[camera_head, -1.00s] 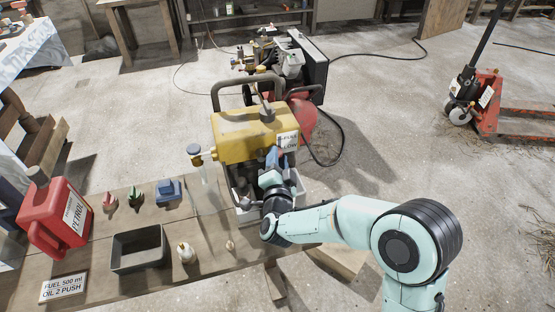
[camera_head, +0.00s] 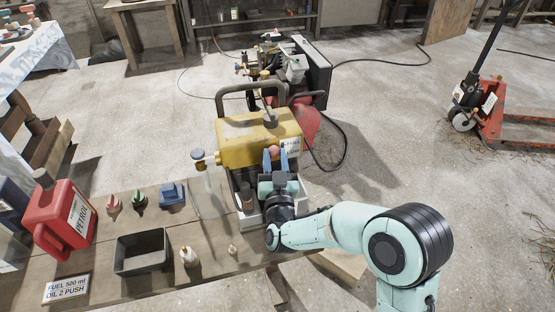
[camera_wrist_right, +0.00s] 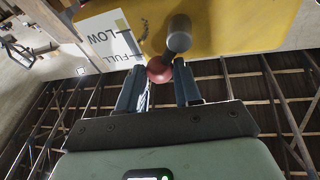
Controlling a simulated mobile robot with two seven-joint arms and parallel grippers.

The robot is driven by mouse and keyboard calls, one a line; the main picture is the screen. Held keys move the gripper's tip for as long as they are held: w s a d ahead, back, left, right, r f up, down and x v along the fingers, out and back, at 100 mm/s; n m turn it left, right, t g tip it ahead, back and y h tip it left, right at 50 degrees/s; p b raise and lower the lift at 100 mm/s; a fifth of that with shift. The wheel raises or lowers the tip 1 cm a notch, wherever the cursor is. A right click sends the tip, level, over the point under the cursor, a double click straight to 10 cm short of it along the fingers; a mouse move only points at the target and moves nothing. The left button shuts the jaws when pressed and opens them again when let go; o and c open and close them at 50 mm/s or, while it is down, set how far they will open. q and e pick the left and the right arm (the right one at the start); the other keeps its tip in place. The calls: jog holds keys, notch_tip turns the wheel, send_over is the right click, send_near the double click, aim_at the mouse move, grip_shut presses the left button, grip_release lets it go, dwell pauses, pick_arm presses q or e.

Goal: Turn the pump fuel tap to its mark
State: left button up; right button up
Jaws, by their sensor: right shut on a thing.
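The yellow pump tank (camera_head: 245,143) stands on the pump at the bench's far edge. In the right wrist view it fills the top (camera_wrist_right: 235,22), with a white label reading LOW and FULL (camera_wrist_right: 110,38) on its face. A round red knob (camera_wrist_right: 159,70) sits below a grey cylindrical part (camera_wrist_right: 178,36); I take it for the tap's handle. My right gripper (camera_head: 275,155) is at the tank's front, its two blue-grey fingers pointing away from me. In the wrist view the gripper (camera_wrist_right: 158,78) is shut on the red knob. I cannot make out the tap's mark. My left gripper is not in view.
The plank bench (camera_head: 100,230) holds a red petrol can (camera_head: 62,222), a grey tray (camera_head: 141,252), a small white bottle (camera_head: 189,257), a blue item (camera_head: 172,195) and a sign (camera_head: 67,288). A black-and-red machine stands behind the pump.

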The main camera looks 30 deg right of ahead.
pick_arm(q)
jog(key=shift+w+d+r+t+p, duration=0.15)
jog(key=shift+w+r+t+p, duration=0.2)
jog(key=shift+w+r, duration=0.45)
pick_arm(e)
jog(key=shift+w+a+r+n+t+y, duration=0.1)
jog(key=shift+a+n+t+y, duration=0.35)
jog(key=shift+n, duration=1.25)
jog(key=shift+w+a+n+t+y, duration=0.25)
jog(key=shift+n+y, duration=0.35)
jog(key=shift+n, duration=1.1)
jog(key=shift+s+a+r+n+t+y, duration=0.15)
jog(key=shift+a+n+y, duration=0.35)
jog(key=shift+n, duration=1.2)
jog(key=shift+f+y, duration=0.1)
jog(key=shift+y, duration=0.15)
jog(key=o, duration=0.9)
jog(key=shift+o, duration=0.7)
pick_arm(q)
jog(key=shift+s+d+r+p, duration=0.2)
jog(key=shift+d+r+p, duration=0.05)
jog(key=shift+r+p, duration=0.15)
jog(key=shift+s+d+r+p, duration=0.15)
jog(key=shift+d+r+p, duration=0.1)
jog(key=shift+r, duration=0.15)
pick_arm(e)
jog(key=v, duration=1.3)
